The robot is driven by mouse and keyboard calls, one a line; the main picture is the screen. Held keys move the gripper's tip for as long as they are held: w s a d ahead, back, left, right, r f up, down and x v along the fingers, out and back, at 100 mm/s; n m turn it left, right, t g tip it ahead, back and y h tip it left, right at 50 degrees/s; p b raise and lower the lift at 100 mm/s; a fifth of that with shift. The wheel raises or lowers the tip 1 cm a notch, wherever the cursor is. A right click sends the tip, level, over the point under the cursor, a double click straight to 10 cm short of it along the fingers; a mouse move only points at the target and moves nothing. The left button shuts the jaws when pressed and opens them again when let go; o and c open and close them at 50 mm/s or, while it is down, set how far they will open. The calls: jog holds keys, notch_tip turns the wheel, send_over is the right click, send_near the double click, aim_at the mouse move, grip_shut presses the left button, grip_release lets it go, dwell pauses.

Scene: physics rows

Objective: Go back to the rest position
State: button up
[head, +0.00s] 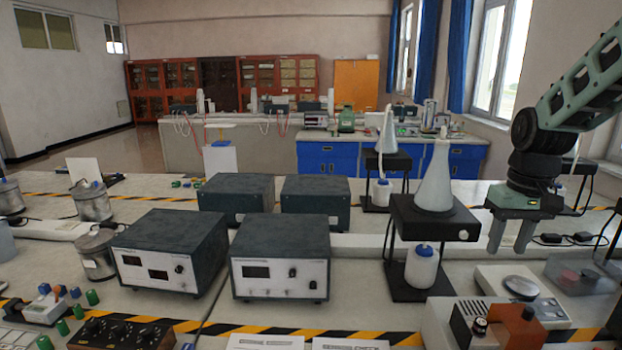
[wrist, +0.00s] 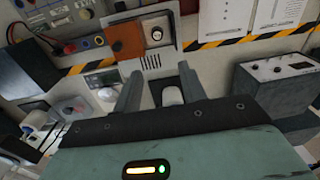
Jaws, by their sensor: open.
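My gripper (head: 511,236) hangs from my green arm at the right of the head view, fingers pointing down above the bench. Its two fingers are apart, and I see nothing held between them. In the wrist view my gripper (wrist: 158,90) shows both fingers spread, with a small white-topped object (wrist: 172,95) lying beyond them, below. A stand with a white conical flask (head: 435,183) is just left of my gripper in the head view, with a gap between.
A white bottle with a blue cap (head: 422,268) stands under the flask's platform. Dark instrument boxes (head: 280,262) fill the middle of the bench. A balance-like device (head: 522,290) and an orange-and-black box (head: 497,325) lie below my gripper. Striped tape (head: 380,337) runs along the front.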

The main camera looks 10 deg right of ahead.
jog(key=s+a+f+n+b, duration=0.1)
jog(key=s+a+f+n, duration=0.15)
jog(key=a, duration=0.95)
jog(key=s+a+f+n+b, duration=0.1)
jog(key=s+a+n, duration=0.25)
jog(key=a, duration=0.75)
jog(key=s+a+f+n, duration=0.3)
jog(key=s+a, duration=0.6)
jog(key=s, duration=0.4)
jog(key=shift+s+f+n+b, duration=0.15)
jog(key=shift+n+b, duration=0.3)
jog(key=shift+n, duration=0.15)
jog(key=shift+s, duration=0.1)
